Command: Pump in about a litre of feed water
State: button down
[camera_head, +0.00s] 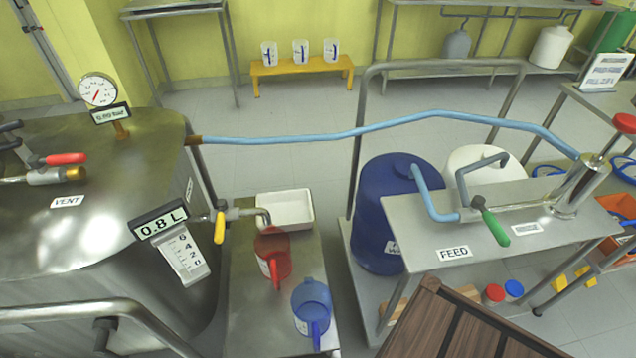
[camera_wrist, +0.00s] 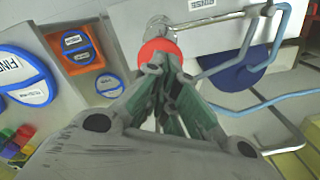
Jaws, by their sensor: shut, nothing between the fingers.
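The steel tank (camera_head: 70,235) stands at left in the head view, its display (camera_head: 160,221) reading 0.8 L. A light blue hose (camera_head: 350,133) joins it to the steel pump cylinder (camera_head: 580,188) on the right bench. The pump's rod is topped by a red knob (camera_head: 625,123), also in the wrist view (camera_wrist: 158,50). My gripper (camera_wrist: 163,78) is shut and empty, its fingertips close to the knob; contact is unclear. A green-handled valve (camera_head: 495,227) sits by the FEED label (camera_head: 454,252), its handle pointing toward the bench's front. The blue drum (camera_head: 385,220) stands beside the bench.
The tank's vent valve has a red handle (camera_head: 65,159); its outlet valve has a yellow handle (camera_head: 220,228). A red jug (camera_head: 273,258), blue jug (camera_head: 312,305) and white tray (camera_head: 286,209) share a low stand.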

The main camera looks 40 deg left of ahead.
aim_at(632, 118)
jog(key=shift+f, duration=0.15)
jog(key=shift+f, duration=4.5)
jog(key=shift+r, duration=4.7)
notch_tip(632, 118, up, 6)
